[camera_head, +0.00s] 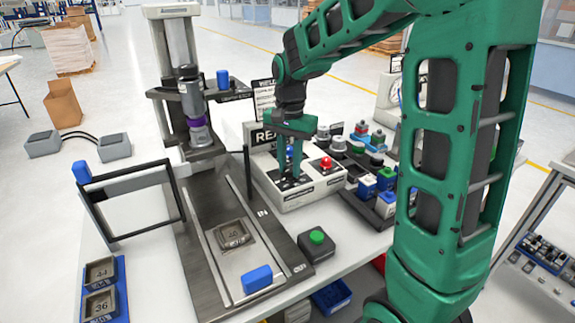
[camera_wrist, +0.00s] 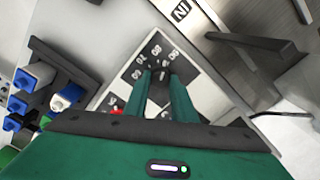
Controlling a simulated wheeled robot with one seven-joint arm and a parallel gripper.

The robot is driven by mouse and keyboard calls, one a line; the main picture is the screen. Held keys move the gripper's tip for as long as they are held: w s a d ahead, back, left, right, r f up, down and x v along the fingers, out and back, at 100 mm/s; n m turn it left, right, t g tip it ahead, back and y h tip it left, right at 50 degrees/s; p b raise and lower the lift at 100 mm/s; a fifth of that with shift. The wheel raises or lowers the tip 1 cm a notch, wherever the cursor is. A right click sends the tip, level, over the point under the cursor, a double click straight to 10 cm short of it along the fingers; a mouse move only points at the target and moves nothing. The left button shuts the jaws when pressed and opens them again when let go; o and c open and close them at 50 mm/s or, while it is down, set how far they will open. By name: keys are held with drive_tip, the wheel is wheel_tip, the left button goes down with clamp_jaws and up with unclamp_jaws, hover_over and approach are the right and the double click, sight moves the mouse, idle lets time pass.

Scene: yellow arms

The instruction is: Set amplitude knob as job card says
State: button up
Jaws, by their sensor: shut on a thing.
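My gripper (camera_head: 290,176) points down at the grey control box (camera_head: 312,198), at its dark dial panel. In the wrist view, my gripper's two green fingers (camera_wrist: 161,80) are shut on a dark knob (camera_wrist: 160,72). Printed numbers such as 70, 80 and 90 surround the knob on the dial plate (camera_wrist: 157,50). The fingers hide part of the knob, and I cannot tell its exact setting. A white card with dark lettering (camera_head: 264,96) stands behind the box; its lines are too small to read.
A red button (camera_head: 326,163) sits on the box beside the dials. A green-topped button box (camera_head: 317,243) stands in front. A press with a rail (camera_head: 190,230) is at left. Several blue and grey blocks (camera_head: 386,205) crowd the right side.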

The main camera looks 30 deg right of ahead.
drive_tip(key=n, duration=0.5)
drive_tip(key=shift+w+a+r+n, duration=0.1)
drive_tip(key=shift+w+n, duration=0.1)
drive_tip(key=shift+n, duration=0.1)
drive_tip(key=n, duration=1)
drive_tip(key=shift+a+n, duration=0.1)
drive_tip(key=shift+n, duration=0.3)
drive_tip(key=shift+r+n, duration=0.1)
drive_tip(key=shift+n, duration=2.2)
drive_tip(key=o, duration=1.1)
drive_tip(key=shift+c, duration=0.2)
drive_tip(key=shift+s, duration=0.1)
